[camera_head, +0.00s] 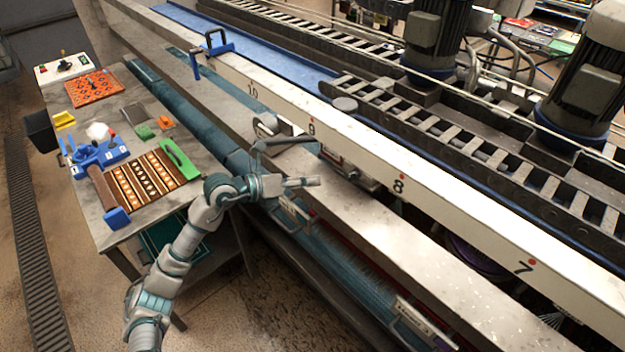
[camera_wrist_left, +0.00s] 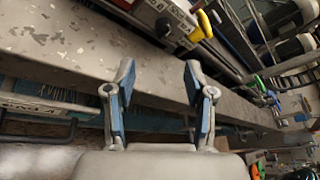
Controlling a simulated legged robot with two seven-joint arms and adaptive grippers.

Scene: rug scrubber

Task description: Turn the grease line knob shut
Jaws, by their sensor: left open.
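My left gripper (camera_head: 304,182) reaches in over the worn grey beam of the machine. In the left wrist view the two fingers of the left gripper (camera_wrist_left: 160,72) are apart with nothing between them. Beyond the fingertips, at the top of that view, is a grey box (camera_wrist_left: 175,12) with a small dark round knob (camera_wrist_left: 163,27) and a yellow handle (camera_wrist_left: 205,23) beside it. Whether this round part is the grease line knob I cannot tell. The gripper is apart from it. In the head view a grey lever (camera_head: 285,143) lies just behind the gripper. My right gripper is not in view.
The grey beam (camera_head: 395,240) runs under and past the gripper. A white numbered rail (camera_head: 440,207) stands behind it. A table (camera_head: 190,218) at left holds a patterned rug sample (camera_head: 148,180), a green brush (camera_head: 180,160) and blue fixtures. Large motors (camera_head: 590,80) stand at right.

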